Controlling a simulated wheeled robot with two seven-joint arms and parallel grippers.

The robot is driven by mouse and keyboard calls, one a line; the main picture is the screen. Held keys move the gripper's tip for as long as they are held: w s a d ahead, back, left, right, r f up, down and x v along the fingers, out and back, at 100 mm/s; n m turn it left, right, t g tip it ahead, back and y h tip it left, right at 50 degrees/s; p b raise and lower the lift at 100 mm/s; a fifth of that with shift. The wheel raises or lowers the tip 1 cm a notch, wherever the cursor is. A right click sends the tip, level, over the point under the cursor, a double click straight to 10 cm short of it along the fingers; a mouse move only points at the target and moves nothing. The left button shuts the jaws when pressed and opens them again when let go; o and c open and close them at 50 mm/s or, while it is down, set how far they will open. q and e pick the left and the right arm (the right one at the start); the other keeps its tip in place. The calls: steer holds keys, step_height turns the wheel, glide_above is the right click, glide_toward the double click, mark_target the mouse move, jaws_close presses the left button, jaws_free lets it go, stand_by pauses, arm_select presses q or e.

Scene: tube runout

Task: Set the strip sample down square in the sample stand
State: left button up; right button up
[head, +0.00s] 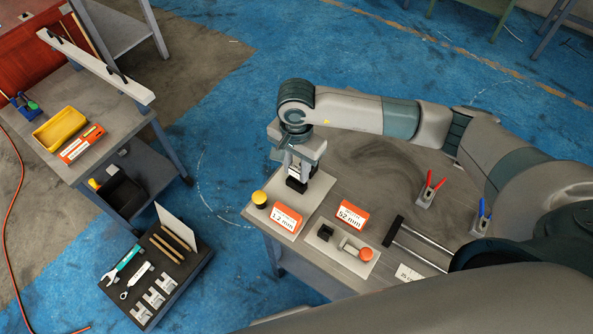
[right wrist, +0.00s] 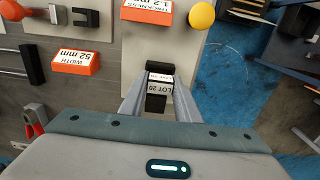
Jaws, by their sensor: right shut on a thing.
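My right gripper (head: 299,167) points down over the pale plate near the table's far edge. It is shut on the strip sample (right wrist: 160,87), a small piece with a white label reading "LOT 20", seen between the fingers in the right wrist view. Black blocks, which look like the sample stand (head: 296,184), are right under the fingertips; a black block also shows beyond the label in the right wrist view (right wrist: 160,70). The fingers hide much of the sample. I cannot tell whether it touches the stand or hangs just above it. My left gripper is not in view.
On the pale plate (head: 318,186) are a yellow knob (head: 260,198) and an orange "1.2 mm" block (head: 286,217). An orange "52 mm" block (head: 351,215), a plate with a clamp (head: 343,246), and red (head: 431,188) and blue pliers (head: 482,214) stand nearby.

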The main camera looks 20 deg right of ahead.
steer(key=shift+r+b, duration=0.65)
steer(key=shift+r, duration=0.2)
steer(key=shift+d+r+b, duration=0.25)
steer(key=shift+r+b, duration=0.55)
steer(key=shift+r, duration=0.35)
arm_select(q)
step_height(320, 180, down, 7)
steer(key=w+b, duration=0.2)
steer(key=b, duration=0.2)
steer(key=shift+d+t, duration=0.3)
arm_select(e)
steer(key=s+d+r, duration=0.4)
steer(key=d+r, duration=0.3)
steer(key=d, duration=0.3)
steer(key=shift+s+d, duration=0.15)
steer(key=shift+s, duration=0.15)
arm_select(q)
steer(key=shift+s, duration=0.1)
